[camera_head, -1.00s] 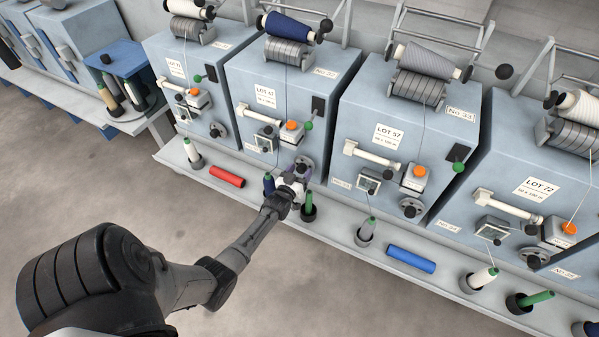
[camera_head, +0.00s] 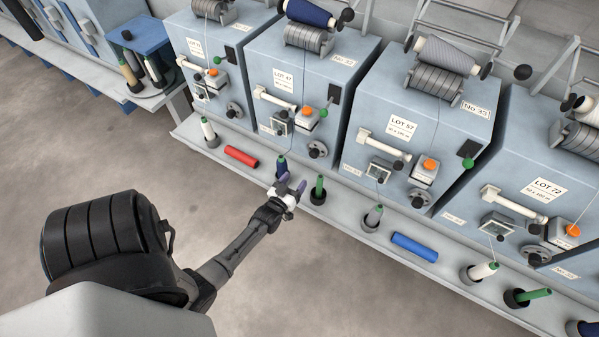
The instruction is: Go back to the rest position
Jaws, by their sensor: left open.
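To the gripper's right a green tube (camera_head: 319,187) stands upright in a dark holder. My right gripper is not in view.
Spinning units (camera_head: 415,125) line the ledge's back. A red roll (camera_head: 241,156) and a blue roll (camera_head: 414,247) lie on the ledge. Several bobbins stand along it, including a white one (camera_head: 209,131). A blue stand (camera_head: 142,38) is at upper left. The floor (camera_head: 100,140) in front is clear.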

